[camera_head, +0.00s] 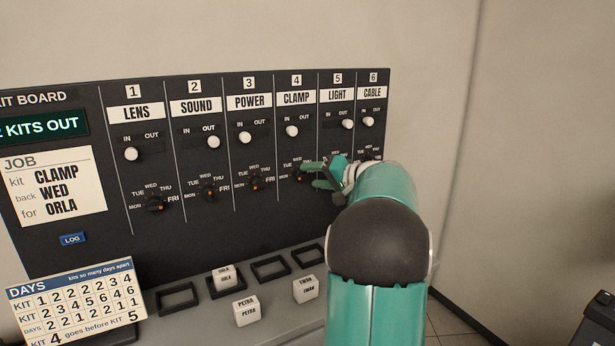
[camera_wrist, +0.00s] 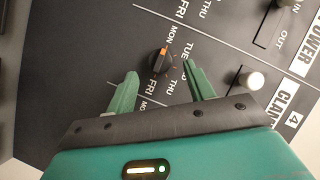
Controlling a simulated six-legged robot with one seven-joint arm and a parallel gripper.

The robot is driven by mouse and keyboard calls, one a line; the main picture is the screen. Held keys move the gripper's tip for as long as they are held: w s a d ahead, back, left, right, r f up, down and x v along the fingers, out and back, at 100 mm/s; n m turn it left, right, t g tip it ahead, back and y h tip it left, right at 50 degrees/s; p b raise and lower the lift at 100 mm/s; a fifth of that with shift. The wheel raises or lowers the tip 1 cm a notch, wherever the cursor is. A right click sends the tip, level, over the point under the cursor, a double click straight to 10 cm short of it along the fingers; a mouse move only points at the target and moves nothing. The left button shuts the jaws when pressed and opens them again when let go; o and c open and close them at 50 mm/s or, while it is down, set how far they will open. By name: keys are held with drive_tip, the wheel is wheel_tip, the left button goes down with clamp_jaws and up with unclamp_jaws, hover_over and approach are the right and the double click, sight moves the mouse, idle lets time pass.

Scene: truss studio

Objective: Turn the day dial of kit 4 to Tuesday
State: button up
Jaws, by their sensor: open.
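The day dial of kit 4 (camera_head: 300,175) is the small black knob low in the CLAMP column, partly beside my fingers in the head view. In the wrist view the same dial (camera_wrist: 159,63) shows an orange mark on its upper side, towards the MON label. My gripper (camera_wrist: 159,73) is open and empty there, one finger on each side just short of the dial; contact cannot be seen. The right finger covers part of the day labels. In the head view my gripper (camera_head: 318,176) is at the panel, at the right of the CLAMP dial.
The neighbouring POWER dial (camera_head: 255,183) lies left of it. The white CLAMP slider knob (camera_head: 291,131) is above the dial. A job card (camera_head: 55,188) reads CLAMP, WED, ORLA. Name blocks (camera_head: 246,312) and black square frames (camera_head: 178,296) are on the ledge below.

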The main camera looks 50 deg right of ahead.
sight(301, 176)
drive_tip(key=shift+x, duration=1.4)
drive_tip(key=c, duration=1)
drive_tip(key=shift+o, duration=0.2)
drive_tip(key=m+t, duration=0.1)
drive_tip(key=m+y, duration=0.1)
drive_tip(key=m, duration=0.1)
drive_tip(key=shift+d+f+t, duration=0.1)
drive_tip(key=shift+f+t, duration=0.1)
drive_tip(key=shift+t, duration=0.2)
drive_tip(key=shift+f+m+t, duration=0.15)
drive_tip(key=shift+m+t, duration=0.4)
drive_tip(key=shift+m, duration=0.55)
drive_tip(key=shift+f+m+t, duration=0.1)
drive_tip(key=shift+m+t, duration=0.45)
drive_tip(key=shift+m, duration=0.55)
